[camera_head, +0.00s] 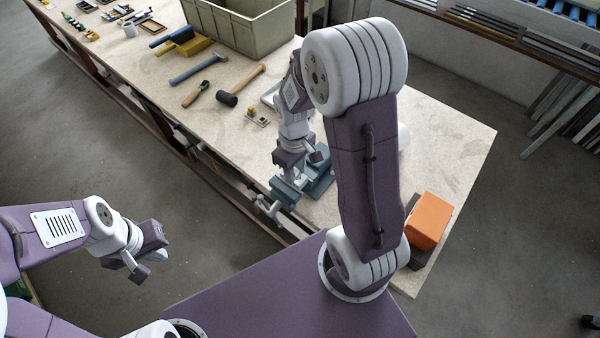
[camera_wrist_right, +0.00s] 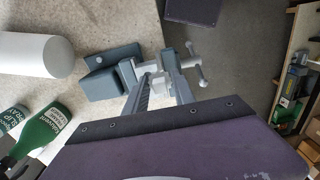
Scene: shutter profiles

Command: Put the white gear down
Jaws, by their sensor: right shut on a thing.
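My right gripper (camera_wrist_right: 160,88) is shut on a small white piece, the white gear (camera_wrist_right: 161,82), which shows only in part between the fingertips in the right wrist view. In the head view my right gripper (camera_head: 292,172) is over the table's near edge, at the blue-grey vise (camera_head: 318,178). The vise (camera_wrist_right: 112,82) also shows just beyond the fingers in the wrist view; I cannot tell whether the gear touches it. My left gripper (camera_head: 128,268) is empty over the floor, its fingers apart.
A white cylinder (camera_wrist_right: 35,60) and a green bottle (camera_wrist_right: 42,132) stand left of the fingers in the wrist view. On the table are an orange box (camera_head: 430,220), a mallet (camera_head: 240,86), a hammer (camera_head: 197,68) and a grey-green crate (camera_head: 235,35).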

